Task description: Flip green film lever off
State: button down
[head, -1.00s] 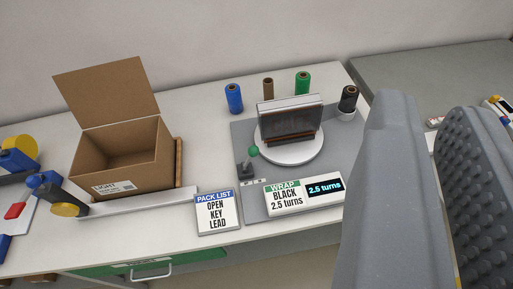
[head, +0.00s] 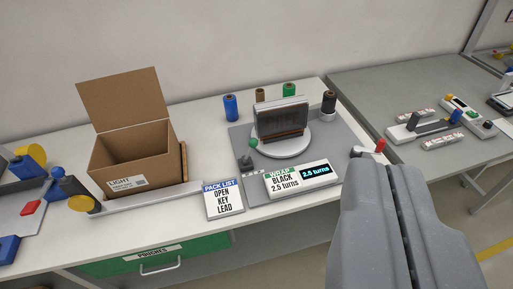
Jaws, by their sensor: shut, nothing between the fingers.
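A dark, film-wrapped framed item (head: 282,121) stands upright on the turntable. My gripper (head: 378,200) is shut and empty at the lower right, apart from the lever and in front of the table's right end.
An open cardboard box (head: 133,160) stands left, with a pack list sign (head: 223,199) between it and the display. Several film rolls, including a blue one (head: 230,107), stand behind the turntable. A red-topped part (head: 379,146) is beside my gripper. A grey bench (head: 400,90) is at right.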

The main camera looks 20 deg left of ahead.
aim_at(253, 142)
jog(key=u, duration=0.35)
jog(key=i, duration=1.4)
jog(key=z, duration=0.5)
